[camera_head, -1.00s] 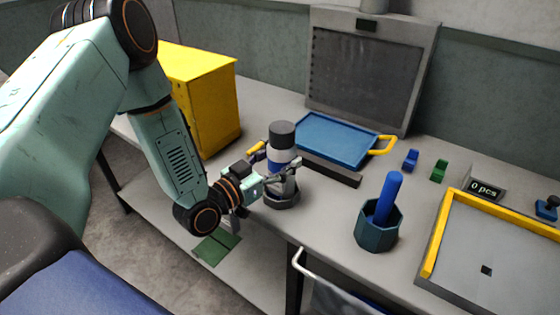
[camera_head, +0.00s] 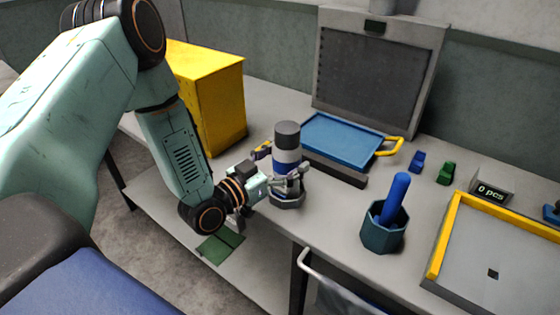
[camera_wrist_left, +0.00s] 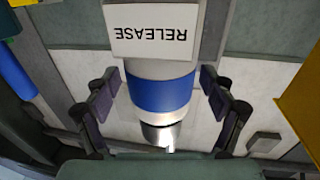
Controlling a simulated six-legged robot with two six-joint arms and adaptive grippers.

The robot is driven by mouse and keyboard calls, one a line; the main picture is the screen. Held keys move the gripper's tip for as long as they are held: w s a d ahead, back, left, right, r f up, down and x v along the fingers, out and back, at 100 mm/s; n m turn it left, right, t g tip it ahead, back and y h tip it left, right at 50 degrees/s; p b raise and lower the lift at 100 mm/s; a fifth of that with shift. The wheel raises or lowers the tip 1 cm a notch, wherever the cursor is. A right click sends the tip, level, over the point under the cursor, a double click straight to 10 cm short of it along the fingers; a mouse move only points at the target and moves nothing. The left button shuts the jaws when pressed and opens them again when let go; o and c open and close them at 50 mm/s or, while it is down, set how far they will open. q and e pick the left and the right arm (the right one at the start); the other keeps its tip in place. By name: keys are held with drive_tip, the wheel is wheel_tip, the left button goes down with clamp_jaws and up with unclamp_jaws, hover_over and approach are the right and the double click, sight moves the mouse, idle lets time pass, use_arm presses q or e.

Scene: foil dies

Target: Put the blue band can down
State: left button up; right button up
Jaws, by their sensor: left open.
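The blue band can (camera_head: 287,137) has a dark grey cap, a pale body and a blue band. It stands upright in a low grey holder (camera_head: 287,203) near the bench's front edge. My left gripper (camera_head: 284,174) is open, with its fingers around the can's lower part. In the left wrist view the can's blue band (camera_wrist_left: 160,92) lies between the two spread fingers (camera_wrist_left: 160,100), with gaps on both sides. A white label reading RELEASE (camera_wrist_left: 152,30) shows upside down there. My right gripper is not in view.
A yellow cabinet (camera_head: 212,100) stands behind my left arm. A blue tray (camera_head: 343,139) with yellow handles and a dark bar (camera_head: 335,169) lie behind the can.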

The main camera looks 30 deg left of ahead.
use_arm(q)
drive_tip(key=shift+r, duration=0.15)
drive_tip(key=p+v, duration=0.3)
drive_tip(key=v, duration=0.9)
drive_tip(key=shift+p, duration=0.3)
drive_tip(key=shift+d, duration=0.15)
